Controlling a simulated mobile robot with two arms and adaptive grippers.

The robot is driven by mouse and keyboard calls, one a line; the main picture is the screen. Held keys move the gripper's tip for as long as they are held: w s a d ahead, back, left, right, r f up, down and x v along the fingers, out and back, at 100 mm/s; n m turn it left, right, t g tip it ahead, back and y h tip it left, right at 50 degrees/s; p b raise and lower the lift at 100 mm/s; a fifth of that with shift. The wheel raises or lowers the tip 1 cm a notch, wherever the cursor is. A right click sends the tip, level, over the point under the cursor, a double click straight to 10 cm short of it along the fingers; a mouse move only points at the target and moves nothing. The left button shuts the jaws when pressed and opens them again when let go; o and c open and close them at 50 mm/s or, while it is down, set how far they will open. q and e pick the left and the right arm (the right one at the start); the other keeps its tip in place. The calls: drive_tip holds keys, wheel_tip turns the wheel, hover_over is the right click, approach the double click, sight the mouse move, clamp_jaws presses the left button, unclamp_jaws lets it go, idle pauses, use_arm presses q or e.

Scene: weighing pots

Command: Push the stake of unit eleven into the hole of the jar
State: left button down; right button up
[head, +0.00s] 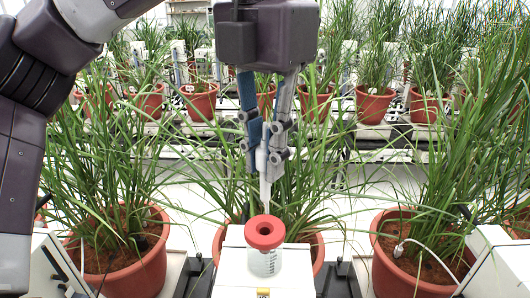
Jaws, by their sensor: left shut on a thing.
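A clear jar (264,262) with a red ring-shaped lid (264,232) stands on a white box in the lower middle of the head view. The lid has a dark hole in its centre. My left gripper (264,150) points down above the jar and is shut on a white stake (266,185). The stake's thin tip points down and sits just above the lid, close to the hole. I cannot tell whether the tip touches the lid. My right gripper is not in view.
The white box (232,270) under the jar carries a yellow label. Potted grasses in red pots stand left (125,270) and right (400,272), with another pot behind the jar. Leaves reach close to my gripper. Rows of more pots fill the background.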

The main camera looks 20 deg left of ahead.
sight(265, 201)
use_arm(q)
drive_tip(key=shift+f+b, duration=1.3)
drive_tip(key=shift+f, duration=0.6)
drive_tip(key=shift+f+b, duration=0.3)
drive_tip(key=shift+f, duration=0.2)
drive_tip(key=shift+f+b, duration=0.55)
drive_tip(key=shift+f, duration=0.3)
drive_tip(key=shift+f+b, duration=1.6)
drive_tip(key=shift+f, duration=0.4)
drive_tip(key=shift+s+f, duration=0.15)
drive_tip(key=shift+f, duration=0.05)
idle(0.4)
